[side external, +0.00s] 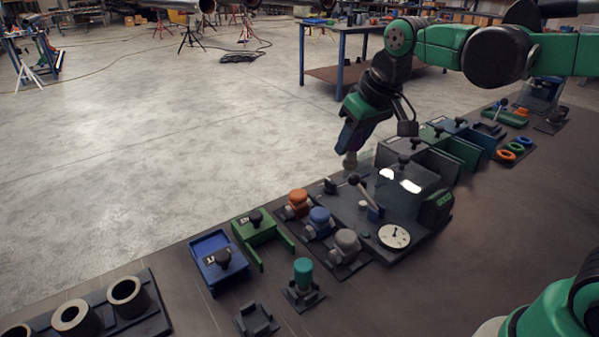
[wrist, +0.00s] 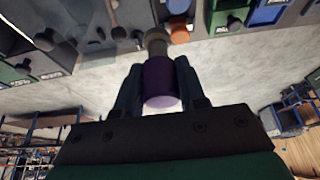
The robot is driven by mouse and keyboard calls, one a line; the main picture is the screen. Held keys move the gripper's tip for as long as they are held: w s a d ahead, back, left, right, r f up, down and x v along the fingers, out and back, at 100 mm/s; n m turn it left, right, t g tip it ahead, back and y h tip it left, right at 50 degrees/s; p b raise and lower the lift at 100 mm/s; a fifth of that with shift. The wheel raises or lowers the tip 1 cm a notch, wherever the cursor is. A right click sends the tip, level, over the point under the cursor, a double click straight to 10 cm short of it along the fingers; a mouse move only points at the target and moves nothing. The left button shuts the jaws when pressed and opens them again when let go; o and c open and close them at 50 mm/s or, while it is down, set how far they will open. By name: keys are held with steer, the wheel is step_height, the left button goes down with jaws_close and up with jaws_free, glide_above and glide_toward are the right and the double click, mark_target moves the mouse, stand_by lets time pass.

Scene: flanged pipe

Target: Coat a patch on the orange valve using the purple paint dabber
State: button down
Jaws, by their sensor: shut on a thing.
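The purple paint dabber (wrist: 159,82) is held between the two fingers of my gripper (wrist: 160,88) in the wrist view, with its grey-tan tip pointing away from the palm. In the side view my gripper (side external: 354,136) hangs above the back edge of the bench, and the dabber's pale tip (side external: 350,160) points down. The orange valve (side external: 298,199) stands on a dark base to the left of and below the gripper, apart from the dabber. In the wrist view the orange valve (wrist: 180,34) shows just beyond and right of the dabber's tip.
A blue valve (side external: 319,219) and a grey valve (side external: 346,243) stand in a row with the orange one. A dark machine with a lever (side external: 364,190) and a dial (side external: 394,236) stands to the right. Green (side external: 257,227) and blue (side external: 217,261) boxes stand left. The air above the valves is clear.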

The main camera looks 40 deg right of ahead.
steer(key=shift+w+a, duration=0.1)
steer(key=w+a+f+g+y, duration=0.1)
steer(key=w+a+f, duration=0.15)
steer(key=a, duration=0.45)
steer(key=w+a+f+y, duration=0.1)
steer(key=w+a+f, duration=0.1)
steer(key=w+a, duration=0.35)
steer(key=w+a+f+g+y, duration=0.1)
steer(key=w+a+f, duration=0.1)
steer(key=a, duration=0.6)
steer(key=shift+m, duration=0.3)
steer(key=shift+w+f, duration=0.1)
steer(key=shift+f, duration=2.8)
steer(key=shift+f, duration=0.65)
steer(key=shift+r, duration=0.1)
step_height(320, 180, up, 7)
